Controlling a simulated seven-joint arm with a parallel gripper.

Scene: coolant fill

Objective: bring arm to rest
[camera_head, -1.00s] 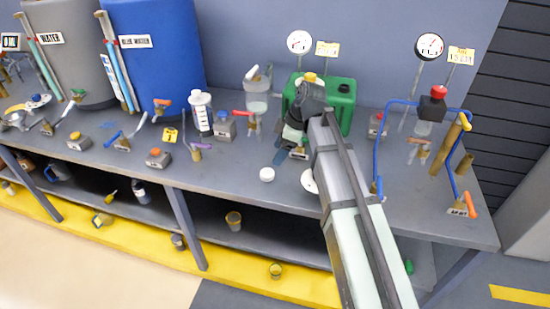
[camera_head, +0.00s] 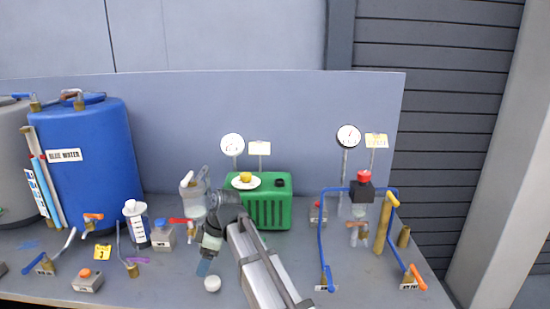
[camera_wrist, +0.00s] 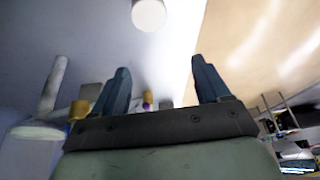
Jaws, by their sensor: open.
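My gripper (camera_wrist: 160,92) is open in the wrist view, with its two dark blue fingers apart and nothing between them. In the head view my gripper (camera_head: 205,266) points down over the bench, in front of the green box (camera_head: 272,208). A small white round cap (camera_head: 212,284) lies on the bench just right of and in front of the fingertips. A white round thing, likely that cap (camera_wrist: 149,14), shows at the top of the wrist view, apart from the fingers.
A blue tank (camera_head: 95,150) stands at the left. Blue tubing with a red-topped black part (camera_head: 362,190) stands at the right. A clear jug (camera_head: 192,195), a white bottle (camera_head: 137,222) and several valves crowd the bench. Two gauges (camera_head: 348,136) stand at the back.

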